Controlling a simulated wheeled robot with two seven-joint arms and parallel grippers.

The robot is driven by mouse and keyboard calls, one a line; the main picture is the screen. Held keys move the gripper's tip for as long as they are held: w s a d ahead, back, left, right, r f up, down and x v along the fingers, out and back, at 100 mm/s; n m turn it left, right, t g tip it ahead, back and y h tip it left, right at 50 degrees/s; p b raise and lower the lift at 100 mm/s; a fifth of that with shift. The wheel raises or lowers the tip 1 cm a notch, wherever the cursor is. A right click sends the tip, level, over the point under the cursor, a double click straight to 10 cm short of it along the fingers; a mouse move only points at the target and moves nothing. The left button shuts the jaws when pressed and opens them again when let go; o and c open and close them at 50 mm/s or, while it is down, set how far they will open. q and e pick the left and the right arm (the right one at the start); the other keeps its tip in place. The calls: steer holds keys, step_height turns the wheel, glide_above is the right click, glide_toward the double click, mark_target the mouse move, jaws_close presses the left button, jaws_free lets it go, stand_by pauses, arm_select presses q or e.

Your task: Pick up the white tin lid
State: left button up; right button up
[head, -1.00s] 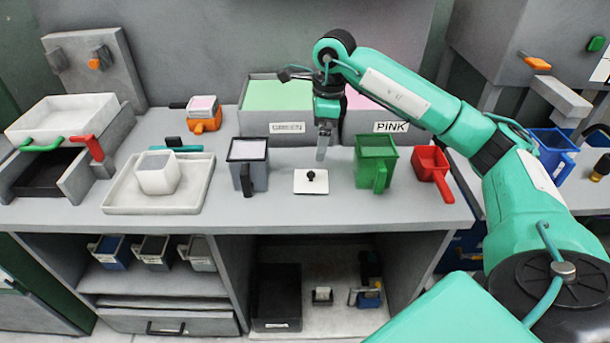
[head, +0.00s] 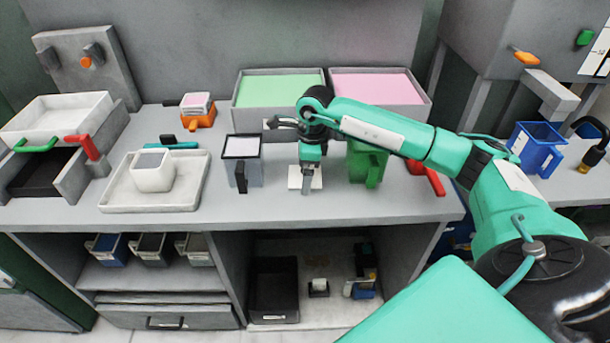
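The white tin lid (head: 294,181) lies flat on the grey worktop, between the grey tin and the green tin. My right gripper (head: 306,189) points down directly over the lid, and its fingers and wrist hide most of the lid and its black knob. I cannot tell whether the fingers touch the knob or whether they are open. My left gripper is not in view.
The grey tin (head: 242,166) stands just left and the green tin (head: 367,166) just right of my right gripper. A red scoop (head: 432,180) lies further right. A white tray (head: 120,196) is at left. Bins of green (head: 278,91) and pink (head: 378,86) foam stand behind.

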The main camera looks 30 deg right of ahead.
steer(key=c, duration=0.9)
steer(key=shift+r, duration=0.1)
